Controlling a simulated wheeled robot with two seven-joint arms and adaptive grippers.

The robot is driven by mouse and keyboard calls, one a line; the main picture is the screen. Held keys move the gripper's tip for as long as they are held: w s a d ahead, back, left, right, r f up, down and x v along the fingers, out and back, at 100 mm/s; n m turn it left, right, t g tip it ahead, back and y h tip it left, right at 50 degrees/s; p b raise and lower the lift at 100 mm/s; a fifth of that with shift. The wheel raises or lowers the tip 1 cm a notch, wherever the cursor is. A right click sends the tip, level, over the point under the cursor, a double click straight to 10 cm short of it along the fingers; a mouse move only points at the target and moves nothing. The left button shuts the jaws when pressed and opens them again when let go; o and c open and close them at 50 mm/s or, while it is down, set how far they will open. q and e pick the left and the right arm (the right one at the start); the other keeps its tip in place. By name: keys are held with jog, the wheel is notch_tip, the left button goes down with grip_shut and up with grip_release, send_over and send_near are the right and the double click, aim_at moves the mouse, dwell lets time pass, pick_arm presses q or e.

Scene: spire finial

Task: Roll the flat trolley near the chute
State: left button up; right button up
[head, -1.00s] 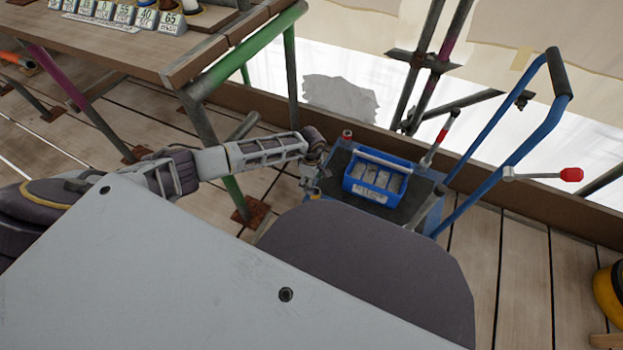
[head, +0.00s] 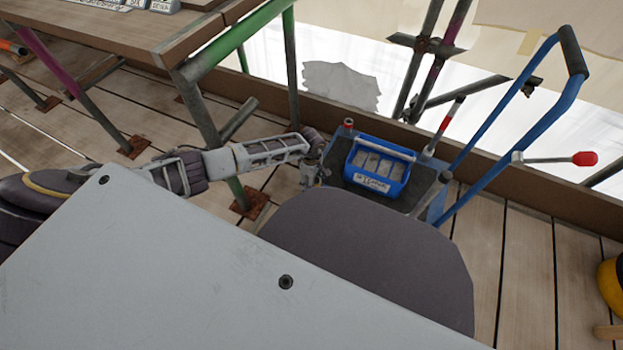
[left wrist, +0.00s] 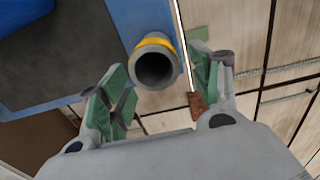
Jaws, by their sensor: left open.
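The flat trolley has a blue deck with a dark mat (head: 408,199) and a tall blue push handle (head: 512,97) on its right. A blue tote (head: 379,167) with several grey blocks sits on the mat. My left gripper (head: 312,172) is at the deck's left side. In the left wrist view, the fingers of my left gripper (left wrist: 160,82) are open on either side of a grey tubular post (left wrist: 156,64) with a yellow band, beside the blue deck edge (left wrist: 110,30). Contact cannot be told. My right gripper is out of view. I cannot identify a chute.
A wooden bench (head: 130,40) on green and grey scaffold legs stands at the left. A brown toe board (head: 560,205) runs behind the trolley, with scaffold poles (head: 425,60) beyond. A yellow object (head: 611,285) is at the right edge. Plank floor (head: 520,265) is clear right of the trolley.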

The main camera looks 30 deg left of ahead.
pick_arm(q)
grip_shut()
dwell(0.4)
jog(key=shift+d, duration=0.1)
jog(key=shift+d, duration=8.95)
send_over(394, 222)
jog(key=shift+w, duration=0.1)
